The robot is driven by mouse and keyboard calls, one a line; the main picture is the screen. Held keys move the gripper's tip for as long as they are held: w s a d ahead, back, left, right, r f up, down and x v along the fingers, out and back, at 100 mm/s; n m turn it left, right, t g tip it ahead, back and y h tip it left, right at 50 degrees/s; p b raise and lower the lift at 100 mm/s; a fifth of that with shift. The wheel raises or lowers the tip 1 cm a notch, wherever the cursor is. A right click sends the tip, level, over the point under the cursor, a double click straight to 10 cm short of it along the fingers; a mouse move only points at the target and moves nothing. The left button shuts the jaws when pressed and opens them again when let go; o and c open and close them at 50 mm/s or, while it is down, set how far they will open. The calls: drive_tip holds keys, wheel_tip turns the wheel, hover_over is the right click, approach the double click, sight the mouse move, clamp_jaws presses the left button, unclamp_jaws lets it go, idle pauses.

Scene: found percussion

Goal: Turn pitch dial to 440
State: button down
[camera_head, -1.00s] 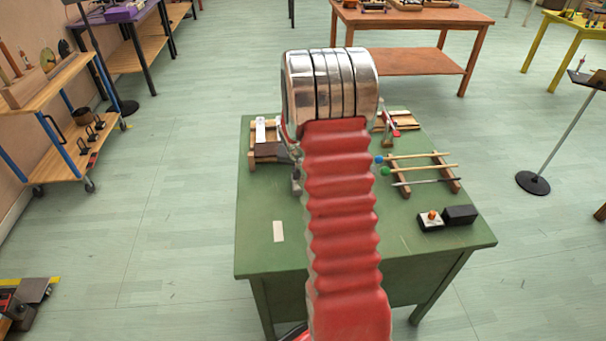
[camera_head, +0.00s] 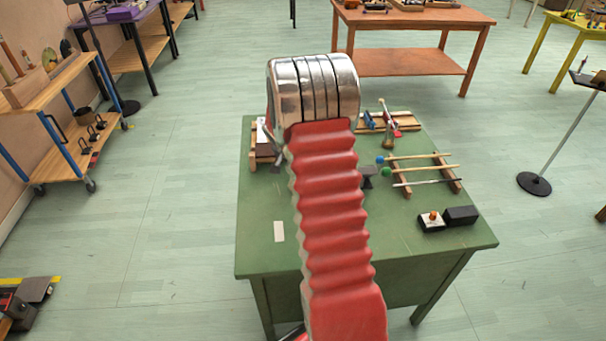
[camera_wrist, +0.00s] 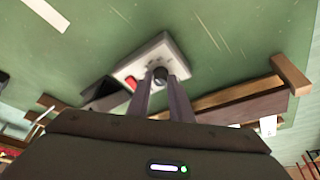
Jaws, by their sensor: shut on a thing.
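In the wrist view a pale grey-white box (camera_wrist: 172,52) stands on the green table. It carries a small dark round dial (camera_wrist: 160,73) and a red part (camera_wrist: 131,83) beside it. My gripper (camera_wrist: 160,84) is shut on the dial, with one finger on each side of it. No scale or number on the box can be read, so the dial's setting cannot be told. In the head view my own arm hides the box and the gripper.
The green table (camera_head: 320,258) also bears a rack with mallets (camera_head: 420,170), a small box with an orange knob (camera_head: 432,220), a black block (camera_head: 461,215) and a white card (camera_head: 279,231). A wooden piece (camera_wrist: 290,75) lies near my gripper. The table's front is mostly clear.

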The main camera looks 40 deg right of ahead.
drive_tip(key=shift+w+a, duration=0.1)
drive_tip(key=shift+a, duration=0.05)
drive_tip(key=c, duration=1.6)
unclamp_jaws()
drive_tip(key=shift+r, duration=0.1)
drive_tip(key=v, duration=1.3)
drive_tip(key=shift+a+r, duration=0.1)
drive_tip(key=shift+r, duration=0.1)
